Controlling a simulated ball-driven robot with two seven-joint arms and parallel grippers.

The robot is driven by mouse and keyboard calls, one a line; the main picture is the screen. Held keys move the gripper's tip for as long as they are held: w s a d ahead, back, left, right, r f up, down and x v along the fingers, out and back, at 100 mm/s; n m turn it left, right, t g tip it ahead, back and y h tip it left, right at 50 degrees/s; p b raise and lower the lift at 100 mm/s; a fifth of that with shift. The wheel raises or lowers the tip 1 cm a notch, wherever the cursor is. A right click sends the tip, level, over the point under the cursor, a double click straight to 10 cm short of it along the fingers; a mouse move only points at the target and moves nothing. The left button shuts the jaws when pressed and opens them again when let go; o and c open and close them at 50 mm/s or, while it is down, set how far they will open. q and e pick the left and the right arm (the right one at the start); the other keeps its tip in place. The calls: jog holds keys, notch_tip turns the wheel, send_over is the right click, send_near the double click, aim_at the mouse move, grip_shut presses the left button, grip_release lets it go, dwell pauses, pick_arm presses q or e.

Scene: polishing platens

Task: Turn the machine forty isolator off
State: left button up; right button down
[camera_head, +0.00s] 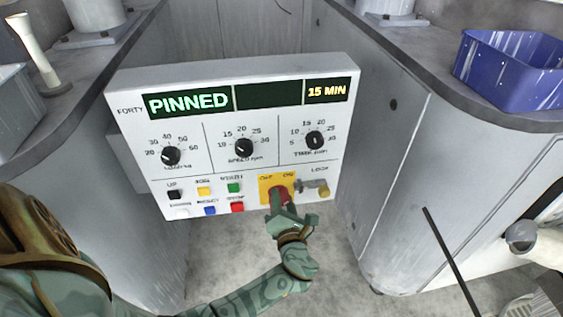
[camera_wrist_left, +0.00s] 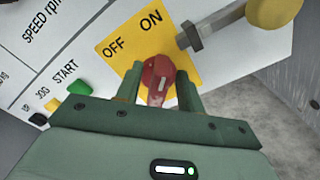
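The machine forty isolator is a red rotary knob (camera_head: 279,193) on a yellow plate (camera_head: 265,187) marked OFF and ON, low on the white control panel (camera_head: 225,122). The wrist view shows the knob (camera_wrist_left: 158,78) close up, with a pale line on its handle. My left gripper (camera_head: 283,212) is at the knob from below. Its two fingers (camera_wrist_left: 160,88) stand apart on either side of the handle; a narrow gap seems to show beside it. The panel label reads FORTY and its display (camera_head: 188,103) reads PINNED. My right gripper is not in view.
Right of the isolator is a grey metal bar with a brass-coloured knob (camera_head: 323,192), under LOCK. Push buttons, such as red (camera_head: 237,207) and green (camera_head: 234,188), sit to the left. Grey cabinets flank the panel; a blue bin (camera_head: 512,70) stands on the right one.

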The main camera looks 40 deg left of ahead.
pick_arm(q)
grip_shut()
